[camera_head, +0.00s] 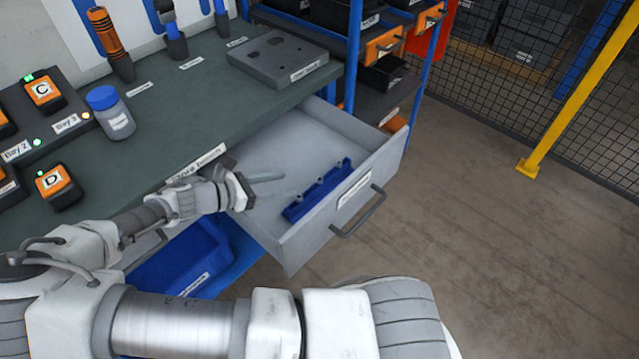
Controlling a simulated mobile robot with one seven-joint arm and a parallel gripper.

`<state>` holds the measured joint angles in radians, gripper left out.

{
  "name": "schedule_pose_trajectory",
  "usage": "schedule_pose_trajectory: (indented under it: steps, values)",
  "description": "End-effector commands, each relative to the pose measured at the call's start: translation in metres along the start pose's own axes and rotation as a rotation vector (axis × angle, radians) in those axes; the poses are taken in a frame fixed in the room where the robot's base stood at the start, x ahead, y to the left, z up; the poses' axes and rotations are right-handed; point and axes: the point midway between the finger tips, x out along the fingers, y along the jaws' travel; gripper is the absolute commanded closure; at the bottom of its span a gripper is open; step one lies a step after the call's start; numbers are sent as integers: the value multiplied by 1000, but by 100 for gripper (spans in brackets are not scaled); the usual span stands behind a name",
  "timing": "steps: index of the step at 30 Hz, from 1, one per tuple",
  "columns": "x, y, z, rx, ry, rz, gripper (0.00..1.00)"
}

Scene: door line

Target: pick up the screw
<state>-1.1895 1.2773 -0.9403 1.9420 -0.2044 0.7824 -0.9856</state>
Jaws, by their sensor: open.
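My gripper (246,190) is over the left part of the open grey drawer (370,160), with its dark jaws open. A thin pale grey piece (266,177) shows just beyond the jaws; I cannot tell whether it is a finger or a thing in the drawer. A blue rack (318,192) lies in the drawer to the right of my gripper, apart from it. Small grey bits show along the rack, too small to tell whether any is a screw. No screw is clearly visible. My wrist hides part of the drawer's left side.
The green workbench (190,100) carries a grey block (278,60), a blue-capped jar (112,112) and orange-topped units (58,187). A blue bin (180,262) is below the bench. A shelf rack (385,75) stands behind the drawer. Floor at right is clear up to a yellow post (580,95).

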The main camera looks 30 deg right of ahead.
Motion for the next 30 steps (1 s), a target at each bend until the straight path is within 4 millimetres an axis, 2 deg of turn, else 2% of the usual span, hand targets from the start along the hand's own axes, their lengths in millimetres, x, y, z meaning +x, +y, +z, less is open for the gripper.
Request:
schedule_pose_trajectory:
  steps: [1, 4, 11, 21, 30]
  values:
    - [12, -1, -2, 1, -3, -4, 43]
    - [28, 0, -1, 0, -2, -2, 43]
    - [44, -1, -1, 0, 0, -1, 43]
    - [90, -6, -2, 2, 0, -2, 43]
    - [94, -6, -1, 0, 1, 0, 43]
